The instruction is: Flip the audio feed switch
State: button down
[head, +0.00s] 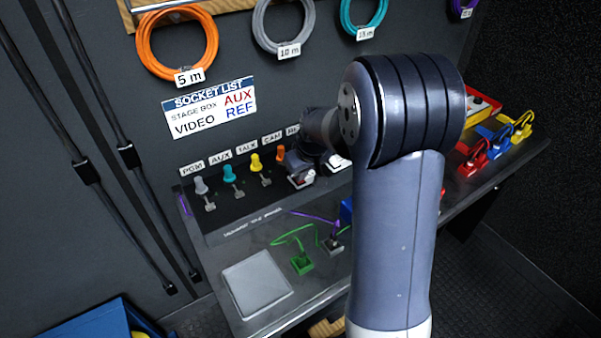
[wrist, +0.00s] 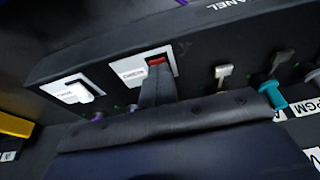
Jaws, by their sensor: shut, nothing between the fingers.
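Two white rocker switches sit on the dark sloped panel. In the wrist view one switch (wrist: 133,72) shows a red part, and my gripper (wrist: 157,74) is shut with its tip right at that red part; I cannot tell whether it presses it. The other switch (wrist: 72,91) is to the left in the wrist view, clear of the fingers. In the head view the switches show as one near switch (head: 301,180) and one (head: 338,161) partly hidden by my arm. Their small labels are too blurred to tell which is the audio feed. The fingertips are hard to see in the head view.
A row of coloured plugs (head: 229,174) with label plates stands left of the switches. A grey pad (head: 257,284) and green connector (head: 301,263) lie on the desk in front. Red, blue and yellow connectors (head: 497,141) stand at the right. Coiled cables hang above.

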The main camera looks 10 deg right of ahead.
jog(key=shift+w+a+r+p, duration=0.15)
jog(key=shift+w, duration=0.2)
jog(key=shift+w+a+r+p, duration=0.1)
jog(key=shift+w+p, duration=0.05)
jog(key=shift+w, duration=0.2)
jog(key=shift+r+p, duration=0.4)
jog(key=shift+r, duration=0.2)
jog(key=p+v, duration=0.2)
jog(key=v, duration=0.1)
jog(key=shift+w+a, duration=0.15)
jog(key=shift+w, duration=0.1)
jog(key=s+b+v, duration=0.1)
jog(key=s+v, duration=0.1)
jog(key=v, duration=0.7)
jog(key=shift+d, duration=0.4)
jog(key=shift+s, duration=0.1)
